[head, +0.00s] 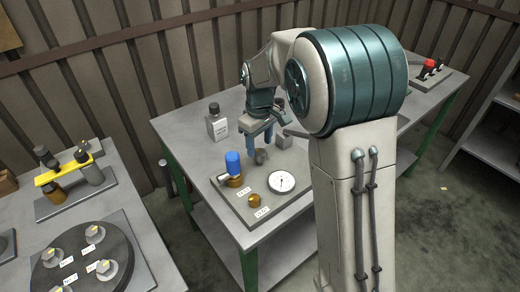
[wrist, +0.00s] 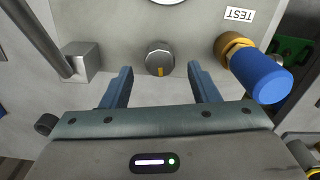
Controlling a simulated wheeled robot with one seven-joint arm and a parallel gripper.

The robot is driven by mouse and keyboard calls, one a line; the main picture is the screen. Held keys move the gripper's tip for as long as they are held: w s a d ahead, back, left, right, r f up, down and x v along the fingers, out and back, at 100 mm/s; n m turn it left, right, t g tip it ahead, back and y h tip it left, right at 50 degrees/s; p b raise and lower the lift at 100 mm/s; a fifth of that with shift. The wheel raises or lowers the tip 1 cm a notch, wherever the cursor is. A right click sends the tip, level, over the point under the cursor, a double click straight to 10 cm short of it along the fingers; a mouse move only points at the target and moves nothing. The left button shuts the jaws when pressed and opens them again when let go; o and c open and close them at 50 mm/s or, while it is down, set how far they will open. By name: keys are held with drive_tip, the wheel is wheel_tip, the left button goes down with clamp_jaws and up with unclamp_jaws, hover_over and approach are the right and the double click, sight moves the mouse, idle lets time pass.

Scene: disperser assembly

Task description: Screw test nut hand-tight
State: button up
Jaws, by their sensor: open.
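A brass hex nut (wrist: 232,44) with a blue cylinder (wrist: 264,76) sticking out of it sits beside a label reading TEST (wrist: 239,15). In the head view the blue cylinder (head: 233,163) stands upright on the grey plate (head: 226,196), with the brass nut (head: 234,181) at its foot. My gripper (head: 260,143) points down over the back of the plate and is open and empty. In the wrist view its fingertips (wrist: 159,70) are spread to either side of a grey round knob (wrist: 160,58) with a yellow mark. The brass nut is outside the fingers, to the right.
A white dial gauge (head: 281,181) and a second brass fitting (head: 254,201) are on the plate. A grey block (wrist: 80,62) with a rod is left of the knob. Another bench (head: 128,204) is at left.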

sight(260, 152)
drive_tip(key=shift+f, duration=1.6)
drive_tip(key=c, duration=1)
drive_tip(key=shift+m, duration=0.4)
drive_tip(key=m, duration=0.3)
drive_tip(key=shift+m, duration=0.3)
drive_tip(key=shift+r+m, duration=0.1)
drive_tip(key=shift+m, duration=1.7)
drive_tip(key=shift+w, duration=0.1)
